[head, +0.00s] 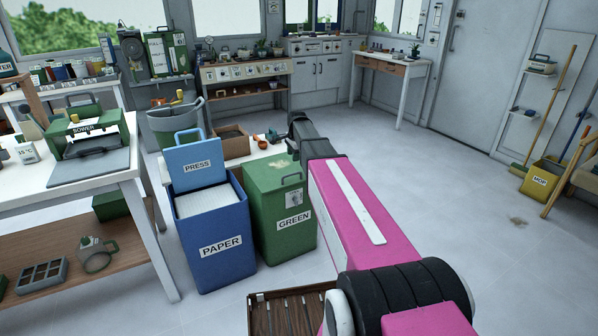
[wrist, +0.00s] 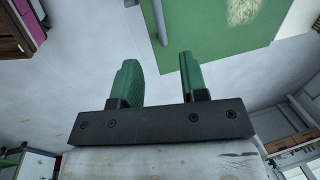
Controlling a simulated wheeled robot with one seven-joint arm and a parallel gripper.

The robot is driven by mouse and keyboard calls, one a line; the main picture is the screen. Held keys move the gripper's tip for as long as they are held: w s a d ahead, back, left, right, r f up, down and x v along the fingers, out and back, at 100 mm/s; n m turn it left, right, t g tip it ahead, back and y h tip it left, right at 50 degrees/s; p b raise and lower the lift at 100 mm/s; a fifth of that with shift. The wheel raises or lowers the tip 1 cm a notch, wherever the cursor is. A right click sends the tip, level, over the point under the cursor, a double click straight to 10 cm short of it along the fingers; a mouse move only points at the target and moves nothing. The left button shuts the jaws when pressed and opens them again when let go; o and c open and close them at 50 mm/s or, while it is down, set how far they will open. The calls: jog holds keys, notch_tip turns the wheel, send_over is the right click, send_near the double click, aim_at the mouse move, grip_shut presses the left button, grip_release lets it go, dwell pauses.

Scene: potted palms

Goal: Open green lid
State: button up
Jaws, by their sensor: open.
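The green bin (head: 285,232), labelled GREEN, stands beside the blue bin. I cannot tell for sure which part of the bin this is. My gripper (wrist: 157,65) has two green fingers spread apart with nothing between them. In the head view my arm reaches past the bin's right side, and the fingers cannot be made out.
The blue PAPER bin (head: 216,242) stands close on the left, its lid (head: 197,162) labelled PRESS raised. A worktable (head: 148,190) with a green sower stands further left. A brown tray (head: 256,316) is at the bottom.

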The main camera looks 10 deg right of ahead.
jog(key=f, duration=0.3)
jog(key=w+f, duration=0.1)
jog(key=f, duration=0.6)
jog(key=shift+w+a+f, duration=0.15)
jog(key=shift+w+a, duration=0.2)
jog(key=shift+w, duration=0.05)
jog(key=shift+c, duration=0.3)
grip_shut()
